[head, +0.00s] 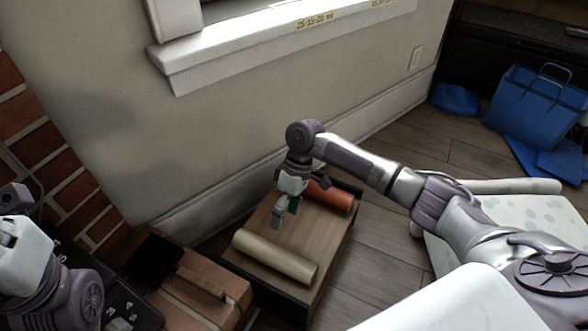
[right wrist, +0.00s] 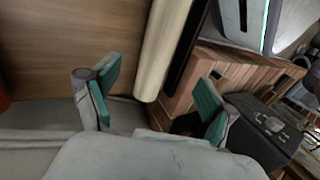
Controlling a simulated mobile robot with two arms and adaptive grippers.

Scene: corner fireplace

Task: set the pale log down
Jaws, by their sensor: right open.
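The pale log (head: 274,257) lies along the near edge of a low wooden-topped box (head: 318,222). My right gripper (head: 285,212) is over the box top, behind the log in the head view, with its fingers pointing down. In the right wrist view the gripper (right wrist: 158,97) is open, its two teal pads wide apart. The pale log (right wrist: 163,45) shows beyond and between the pads, and nothing is held. Part of my left arm's end (head: 25,255) shows at the lower left, with its fingertips not clear.
An orange-red log (head: 332,196) lies at the far side of the box top. A brick-coloured block (head: 200,295) stands left of the box. A wall with a window sill (head: 250,45) is behind. A blue bag (head: 535,108) stands on the floor at the right.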

